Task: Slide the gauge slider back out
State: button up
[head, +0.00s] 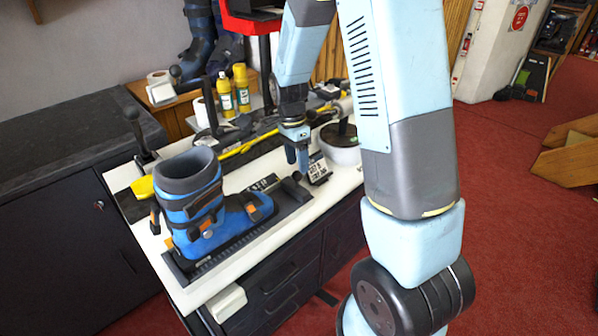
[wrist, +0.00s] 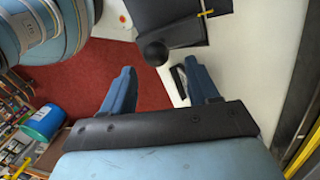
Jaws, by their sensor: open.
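The gauge (head: 205,268) is a long black track on the white bench top. A blue ski boot (head: 200,215) stands upright on it, facing right. The gauge slider (head: 290,189) is a black block at the track's right end, with a round dark knob. The knob (wrist: 155,53) and part of the dark slider (wrist: 187,28) show in the wrist view. My gripper (head: 297,165) points down beside the slider's end. In the wrist view my gripper (wrist: 160,70) is open and empty, with the knob ahead between its fingertips. Contact cannot be told.
A small lettered card (head: 318,168) stands close to my gripper, with a white round container (head: 341,148) behind it. Yellow bottles (head: 241,88), a paper roll (head: 160,86) and tools crowd the bench's back. Red floor lies beyond the bench's right edge.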

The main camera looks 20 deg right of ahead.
notch_tip(320, 180, up, 8)
jog(key=w, duration=0.1)
jog(key=shift+w+a+r, duration=0.15)
jog(key=shift+w, duration=0.2)
jog(key=s+d+r+n+t, duration=0.35)
jog(key=s+r+n, duration=0.35)
jog(key=s+r, duration=0.5)
jog(key=s+r+n+t, duration=0.2)
jog(key=s+r+n, duration=0.1)
jog(key=s, duration=0.3)
jog(key=s+r+n+t, duration=0.2)
jog(key=s+r+n, duration=0.1)
jog(key=s, duration=0.3)
jog(key=shift+s+d+n+y, duration=0.3)
jog(key=shift+d+n, duration=0.15)
jog(key=shift+n, duration=0.45)
